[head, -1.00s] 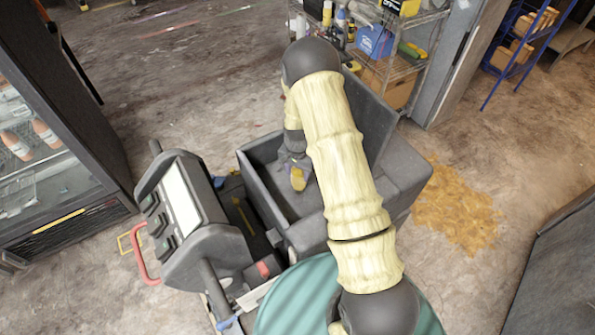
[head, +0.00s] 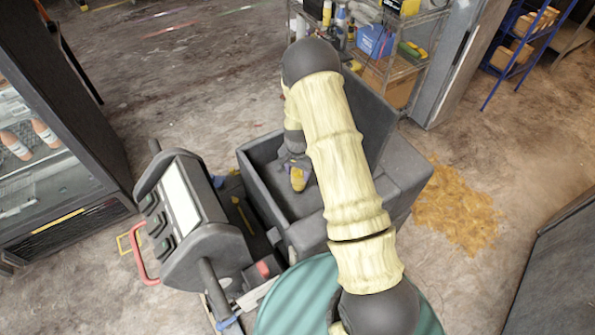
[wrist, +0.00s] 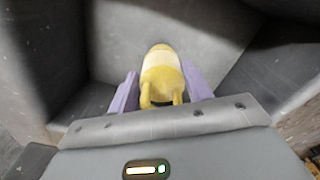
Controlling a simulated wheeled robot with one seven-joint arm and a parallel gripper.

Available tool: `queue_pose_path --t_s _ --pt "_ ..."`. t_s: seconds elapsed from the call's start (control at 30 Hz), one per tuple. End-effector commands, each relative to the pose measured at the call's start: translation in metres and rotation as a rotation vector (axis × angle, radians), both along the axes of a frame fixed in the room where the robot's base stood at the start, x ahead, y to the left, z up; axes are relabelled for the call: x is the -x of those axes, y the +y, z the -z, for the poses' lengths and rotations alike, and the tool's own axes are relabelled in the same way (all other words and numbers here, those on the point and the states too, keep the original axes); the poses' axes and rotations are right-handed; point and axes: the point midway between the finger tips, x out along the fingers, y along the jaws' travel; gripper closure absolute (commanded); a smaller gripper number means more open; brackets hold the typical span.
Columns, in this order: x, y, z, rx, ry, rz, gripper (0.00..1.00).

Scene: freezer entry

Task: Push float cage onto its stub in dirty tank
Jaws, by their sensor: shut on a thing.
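The float cage (wrist: 162,75) is a yellow rounded piece with a paler band and two short prongs toward my wrist. It sits between the purple fingers of my gripper (wrist: 161,90), which is shut on it. In the head view the float cage (head: 298,179) is a small yellow spot inside the dirty tank (head: 258,188), a dark grey open box. My gripper (head: 296,165) reaches down into the tank, partly hidden by my arm. The grey tank walls (wrist: 60,50) surround the cage in the wrist view. The stub is not visible.
A grey machine with a panel (head: 185,205) and red handle stands left of the tank. A glass-fronted cabinet (head: 50,150) is at far left. An orange-brown spill (head: 455,208) lies on the floor to the right. Wire shelving (head: 400,70) stands behind.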

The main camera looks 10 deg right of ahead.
Motion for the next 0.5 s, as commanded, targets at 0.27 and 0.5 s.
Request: queue_pose_path --t_s 0.27,0.5 --pt "-0.0002 0.0 0.0065 0.0 0.0 0.0 0.73" --pt "-0.0003 0.0 0.0114 0.0 0.0 0.0 0.73"
